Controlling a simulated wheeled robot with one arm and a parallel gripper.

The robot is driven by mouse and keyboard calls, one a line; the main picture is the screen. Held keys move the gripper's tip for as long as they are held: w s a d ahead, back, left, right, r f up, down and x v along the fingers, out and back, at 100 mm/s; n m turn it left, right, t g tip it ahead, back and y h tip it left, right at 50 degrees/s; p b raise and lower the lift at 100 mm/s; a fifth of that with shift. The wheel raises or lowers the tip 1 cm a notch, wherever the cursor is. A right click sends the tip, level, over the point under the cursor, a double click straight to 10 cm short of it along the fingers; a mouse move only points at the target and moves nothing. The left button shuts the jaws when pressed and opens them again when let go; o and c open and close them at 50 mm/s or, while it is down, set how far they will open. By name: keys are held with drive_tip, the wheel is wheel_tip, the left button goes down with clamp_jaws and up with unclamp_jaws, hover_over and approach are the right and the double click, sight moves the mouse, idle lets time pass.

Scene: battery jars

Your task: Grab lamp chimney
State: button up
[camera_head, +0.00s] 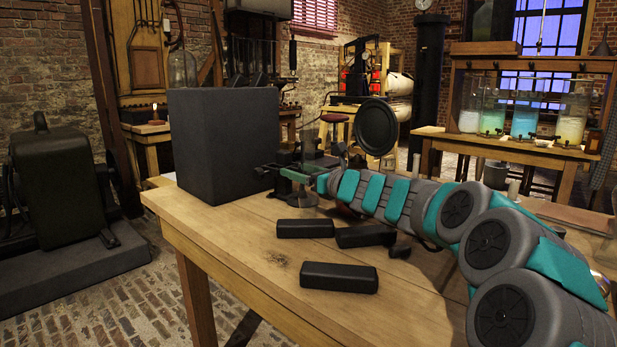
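My arm reaches in from the right, and my gripper (277,170) is over the wooden table (225,232), just right of a large dark grey box. A faint, clear glass piece that looks like the lamp chimney (309,138) rises upright at my gripper. Its outline is hard to make out against the background, and my gripper and wrist cover its lower part. I cannot tell whether the fingers are around the glass or beside it, or how wide they are apart.
The dark grey box (225,145) stands at the table's far left. Black blocks lie in front of my arm, including one near the front (339,277). A round black disc (375,127) stands behind my arm. Jars of coloured liquid (525,120) stand on another table. The front left tabletop is clear.

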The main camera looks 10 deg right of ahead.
clamp_jaws()
idle(0.3)
drive_tip(key=shift+r, duration=0.1)
